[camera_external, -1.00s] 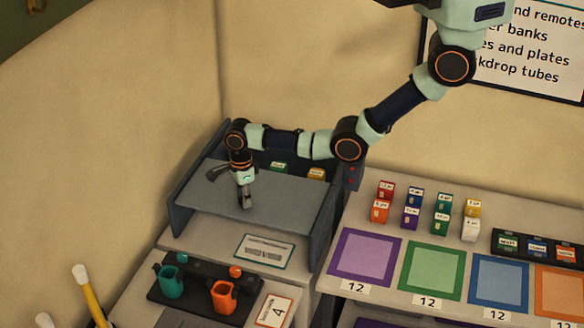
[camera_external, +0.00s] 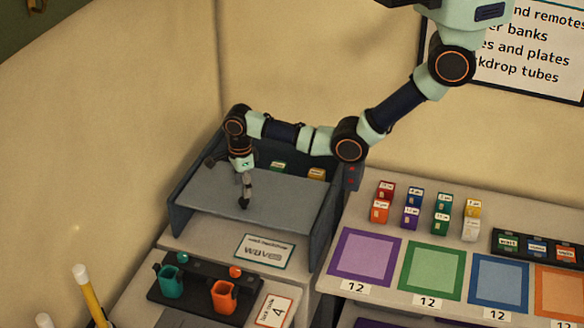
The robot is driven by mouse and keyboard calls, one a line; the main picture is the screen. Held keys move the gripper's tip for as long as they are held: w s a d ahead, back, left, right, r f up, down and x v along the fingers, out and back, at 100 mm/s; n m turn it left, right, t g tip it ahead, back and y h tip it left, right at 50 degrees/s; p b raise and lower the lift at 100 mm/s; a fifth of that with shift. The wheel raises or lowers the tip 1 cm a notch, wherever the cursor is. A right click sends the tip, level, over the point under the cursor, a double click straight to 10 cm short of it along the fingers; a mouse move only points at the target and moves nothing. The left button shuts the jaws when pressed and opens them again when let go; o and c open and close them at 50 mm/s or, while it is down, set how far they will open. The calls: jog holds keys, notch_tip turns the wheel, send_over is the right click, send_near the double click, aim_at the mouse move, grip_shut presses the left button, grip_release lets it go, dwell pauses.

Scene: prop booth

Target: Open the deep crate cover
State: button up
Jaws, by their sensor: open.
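A blue-grey crate-like box with raised side walls (camera_external: 323,222) stands in the corner. A flat grey panel (camera_external: 285,200), which looks like its cover, lies level between the walls. My gripper (camera_external: 244,204) points down over the middle-left of this panel. It is open and nothing shows between its fingers. I cannot tell from this view whether the fingertips touch the panel or hover just above it. The inside of the box under the panel is hidden.
A printed card (camera_external: 265,251) lies in front of the box. Teal and orange cups (camera_external: 223,296) stand on a black tray nearer. A table with coloured squares (camera_external: 432,268) and small boxes is at right.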

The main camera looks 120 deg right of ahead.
notch_tip(320, 180, up, 8)
jog(key=shift+f, duration=0.25)
dwell(0.5)
